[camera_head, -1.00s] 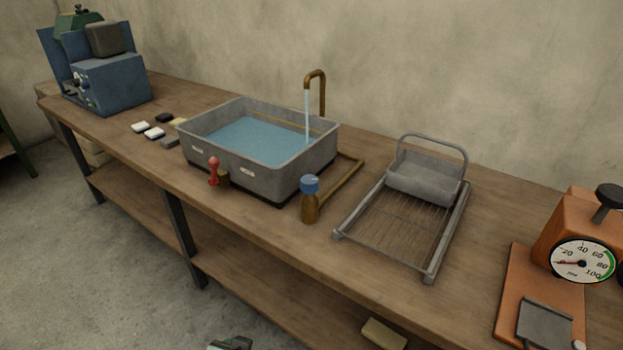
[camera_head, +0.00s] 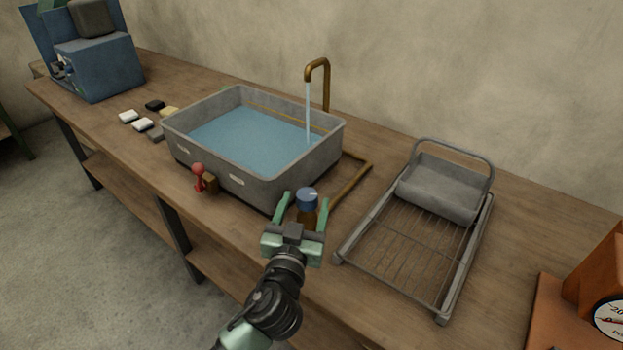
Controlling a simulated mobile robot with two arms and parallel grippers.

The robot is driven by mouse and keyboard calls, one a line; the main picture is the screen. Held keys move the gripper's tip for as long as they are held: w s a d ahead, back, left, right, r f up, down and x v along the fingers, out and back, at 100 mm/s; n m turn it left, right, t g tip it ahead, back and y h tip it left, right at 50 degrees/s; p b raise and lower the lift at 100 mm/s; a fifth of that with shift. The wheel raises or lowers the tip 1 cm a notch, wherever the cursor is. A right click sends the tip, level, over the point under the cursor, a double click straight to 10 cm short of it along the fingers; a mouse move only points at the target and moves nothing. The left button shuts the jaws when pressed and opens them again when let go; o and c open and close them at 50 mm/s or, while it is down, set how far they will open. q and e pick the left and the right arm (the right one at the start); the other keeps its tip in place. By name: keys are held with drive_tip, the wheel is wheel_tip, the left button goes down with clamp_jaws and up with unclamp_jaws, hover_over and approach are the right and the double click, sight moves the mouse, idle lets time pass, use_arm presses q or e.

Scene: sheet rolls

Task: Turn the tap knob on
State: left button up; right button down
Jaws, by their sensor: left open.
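The tap knob (camera_head: 307,197) is a blue cap with a pale mark, on top of a short brown post (camera_head: 307,217) at the bench's front edge. A bent brass tap (camera_head: 319,72) stands behind the grey basin (camera_head: 296,176), and a pale stream of water (camera_head: 308,113) runs from its spout into the blue water (camera_head: 245,135). My left gripper (camera_head: 304,198) is open, with its green fingers on either side of the knob. I cannot tell whether they touch it. The gripper's body hides the lower post. My right gripper is not in view.
A red-knobbed fitting (camera_head: 199,178) sticks out at the basin's front left. A wire rack with a grey roller-like tray (camera_head: 440,187) stands right of the knob. An orange gauge device (camera_head: 590,290) is at the far right, a blue machine (camera_head: 98,66) at the far left.

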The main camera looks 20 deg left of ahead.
sight(308, 190)
use_arm(q)
drive_tip(key=w, duration=0.4)
drive_tip(key=shift+w+a+r+p, duration=0.15)
drive_tip(key=shift+a+p, duration=0.1)
drive_tip(key=shift+p, duration=0.15)
drive_tip(key=shift+w+f, duration=0.2)
drive_tip(key=shift+w, duration=0.65)
drive_tip(key=c, duration=1.2)
drive_tip(key=shift+a, duration=0.1)
drive_tip(key=shift+c, duration=0.8)
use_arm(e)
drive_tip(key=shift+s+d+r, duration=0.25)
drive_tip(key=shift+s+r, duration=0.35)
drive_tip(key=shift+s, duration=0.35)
